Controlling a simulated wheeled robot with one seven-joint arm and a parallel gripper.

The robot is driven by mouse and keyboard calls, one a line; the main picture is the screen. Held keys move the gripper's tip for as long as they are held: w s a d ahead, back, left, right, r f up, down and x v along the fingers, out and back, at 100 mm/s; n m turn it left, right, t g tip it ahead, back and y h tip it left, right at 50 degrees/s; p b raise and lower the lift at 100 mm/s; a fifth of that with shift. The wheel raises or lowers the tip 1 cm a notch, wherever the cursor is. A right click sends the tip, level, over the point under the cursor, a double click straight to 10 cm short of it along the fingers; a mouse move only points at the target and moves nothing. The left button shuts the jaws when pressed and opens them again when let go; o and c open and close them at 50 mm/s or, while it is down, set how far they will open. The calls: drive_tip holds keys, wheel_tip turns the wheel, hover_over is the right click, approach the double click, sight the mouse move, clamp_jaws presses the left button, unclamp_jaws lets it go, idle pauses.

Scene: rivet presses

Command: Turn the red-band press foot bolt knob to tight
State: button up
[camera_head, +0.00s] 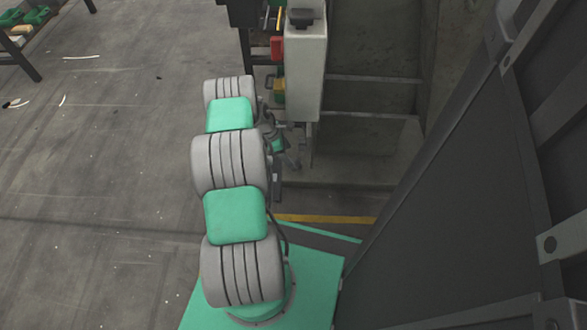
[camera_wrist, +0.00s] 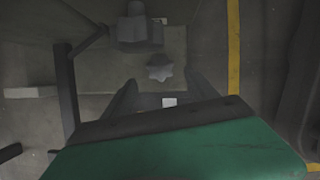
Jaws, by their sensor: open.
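A grey star-shaped knob (camera_wrist: 160,67) shows in the wrist view, just beyond the fingertips. It lies about in line with the gap between them, and no contact shows. My gripper (camera_wrist: 163,84) is open and empty, with one dark finger to each side. A dark blocky part (camera_wrist: 137,30) stands just past the knob. In the head view, a pale press body (camera_head: 306,75) stands at the top middle, with a red part (camera_head: 277,47) on its left side. My gripper (camera_head: 289,158) is small and partly hidden by my arm there. I cannot make out the knob in that view.
A dark bar (camera_wrist: 68,90) stands left of the fingers in the wrist view. A large dark panel (camera_head: 470,190) fills the right of the head view. A yellow floor line (camera_head: 325,219) crosses beside my base. The floor at left is mostly open.

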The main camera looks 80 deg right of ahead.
sight(295, 163)
drive_tip(key=b+x, duration=0.3)
drive_tip(key=x, duration=0.3)
drive_tip(key=shift+s+f, duration=0.15)
drive_tip(key=shift+f, duration=0.25)
drive_tip(key=c, duration=1.4)
